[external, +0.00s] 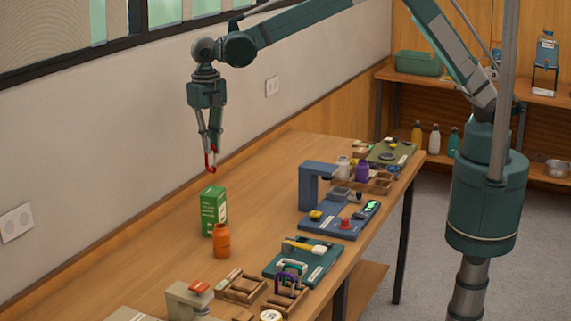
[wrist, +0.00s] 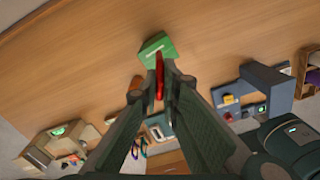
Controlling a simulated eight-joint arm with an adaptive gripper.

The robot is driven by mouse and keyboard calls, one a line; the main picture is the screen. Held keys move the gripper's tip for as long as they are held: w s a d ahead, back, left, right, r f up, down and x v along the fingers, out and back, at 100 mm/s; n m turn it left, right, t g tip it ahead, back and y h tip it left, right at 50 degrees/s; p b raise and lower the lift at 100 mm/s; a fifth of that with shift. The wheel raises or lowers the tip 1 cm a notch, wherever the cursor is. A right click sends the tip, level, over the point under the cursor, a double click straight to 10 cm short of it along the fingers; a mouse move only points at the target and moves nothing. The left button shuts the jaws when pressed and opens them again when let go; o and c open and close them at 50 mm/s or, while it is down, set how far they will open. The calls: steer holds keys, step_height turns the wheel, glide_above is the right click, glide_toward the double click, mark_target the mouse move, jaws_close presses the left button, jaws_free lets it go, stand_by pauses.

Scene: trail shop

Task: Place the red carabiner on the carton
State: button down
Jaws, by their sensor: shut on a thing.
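My gripper (external: 210,150) is shut on the red carabiner (external: 210,166) and holds it in the air over the table. The carabiner hangs below the fingertips. In the external view it shows above the green carton (external: 214,211), with a clear gap between them. The carton stands upright on the wooden table. In the wrist view the carabiner (wrist: 159,76) sits between the fingers and overlaps the near part of the carton's top (wrist: 154,48). I cannot tell from these frames whether it is directly over the carton.
An orange bottle (external: 221,241) stands close in front of the carton. A blue device (external: 318,183), a green tray with a yellow tool (external: 302,262) and wooden racks (external: 241,288) line the table's near side. The table (external: 265,175) behind and to the right of the carton is clear.

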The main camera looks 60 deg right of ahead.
steer(key=shift+f, duration=1.1)
steer(key=shift+f+p, duration=0.3)
steer(key=shift+f, duration=1.6)
steer(key=shift+f, duration=0.1)
steer(key=c, duration=2.7)
jaws_free()
steer(key=shift+o, duration=0.5)
step_height(320, 180, up, 12)
steer(key=shift+a+r+b, duration=0.15)
steer(key=shift+b, duration=0.35)
